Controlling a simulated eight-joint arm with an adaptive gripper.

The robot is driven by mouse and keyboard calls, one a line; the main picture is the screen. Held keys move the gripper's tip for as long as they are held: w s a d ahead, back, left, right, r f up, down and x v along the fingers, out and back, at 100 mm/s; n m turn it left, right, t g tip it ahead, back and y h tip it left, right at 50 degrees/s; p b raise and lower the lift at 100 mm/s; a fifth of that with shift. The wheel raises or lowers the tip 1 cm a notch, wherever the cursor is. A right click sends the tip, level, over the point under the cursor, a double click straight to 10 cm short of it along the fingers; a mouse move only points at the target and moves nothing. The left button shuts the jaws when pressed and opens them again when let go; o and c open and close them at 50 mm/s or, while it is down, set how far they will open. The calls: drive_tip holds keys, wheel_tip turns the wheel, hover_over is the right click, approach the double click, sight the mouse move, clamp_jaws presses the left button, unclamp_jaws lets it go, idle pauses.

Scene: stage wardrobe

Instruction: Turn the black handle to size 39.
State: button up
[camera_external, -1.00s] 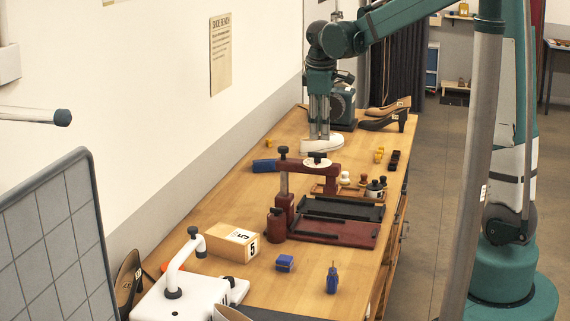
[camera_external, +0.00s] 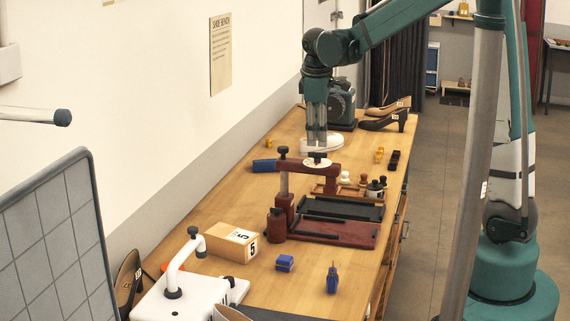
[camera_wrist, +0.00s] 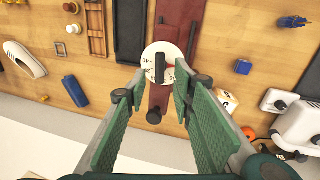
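The black handle (camera_wrist: 160,68) stands on a round white dial (camera_wrist: 152,53) in the wrist view. The dial carries small numbers and a red mark, too small to read surely. In the external view the dial (camera_external: 317,163) sits on the arm of a dark red press (camera_external: 300,173). My gripper (camera_wrist: 160,90) is open and empty. In the wrist view its two green-padded fingers lie left and right, with the handle between and just beyond their tips, apparently untouched. In the external view my gripper (camera_external: 317,143) points down close to the dial, overlapping a white shoe behind.
A black knob (camera_wrist: 154,116) tops the press post. A white shoe (camera_wrist: 24,60), a blue block (camera_wrist: 75,91), a numbered wooden box (camera_wrist: 227,100) and a white machine (camera_wrist: 300,125) surround the press. The bench has bare patches between them.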

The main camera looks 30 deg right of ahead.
sight(318, 153)
drive_tip(key=shift+w+d+f, duration=0.1)
drive_tip(key=shift+w+f, duration=0.05)
drive_tip(key=shift+f, duration=0.7)
drive_tip(key=shift+w+d+f, duration=0.15)
drive_tip(key=shift+f, duration=0.75)
drive_tip(key=shift+w+d+f, duration=0.1)
drive_tip(key=shift+w+f, duration=0.05)
drive_tip(key=shift+f, duration=0.7)
drive_tip(key=shift+c, duration=0.7)
clamp_jaws()
